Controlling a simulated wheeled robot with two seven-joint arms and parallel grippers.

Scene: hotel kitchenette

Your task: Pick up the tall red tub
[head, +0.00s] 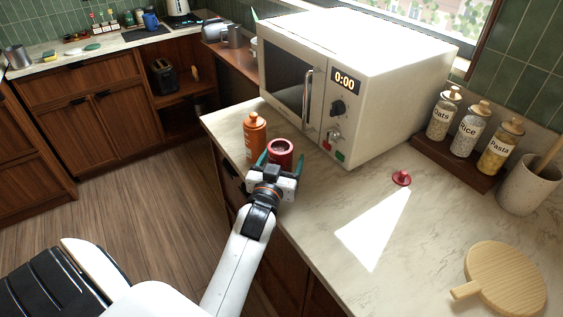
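The gripper's palm hides the tub's lower part. An orange bottle (254,137) with a cap stands just behind and left of the tub, close to the left finger. My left gripper is not in view.
A white microwave (380,95) stands behind the tub. A small red knobbed lid (401,178) lies to the right. Oats, rice and pasta jars (466,135), a utensil crock (527,185) and a round wooden board (505,280) are farther right. The counter's front middle is clear.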

